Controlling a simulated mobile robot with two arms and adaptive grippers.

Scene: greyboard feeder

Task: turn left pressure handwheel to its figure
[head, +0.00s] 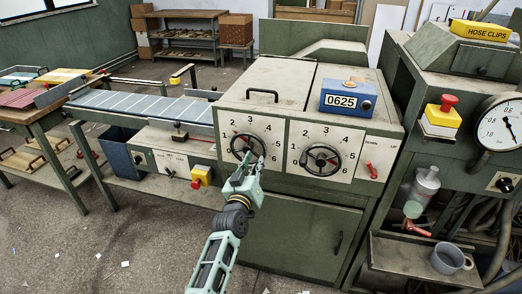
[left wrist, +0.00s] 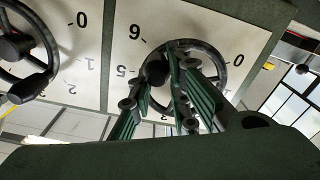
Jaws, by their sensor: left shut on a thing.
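The left pressure handwheel (head: 238,144) is a dark spoked ring on a pale plate (head: 222,120) with figures around it. My left gripper (head: 248,165) reaches it from below and is shut on it, at the lower part of the wheel in the head view. The wrist view shows the wheel upside down (left wrist: 222,52), with its dark round knob (left wrist: 155,71) by the left finger, on the side of the figure 5. The green fingers (left wrist: 170,95) hide part of the wheel, so the exact grip is unclear. My right gripper is not in view.
A second handwheel (head: 320,160) with its own figured plate stands close to the right. A red lever (head: 371,169) is beyond it. A conveyor (head: 140,104) with a yellow-and-red stop button (head: 201,175) lies left.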

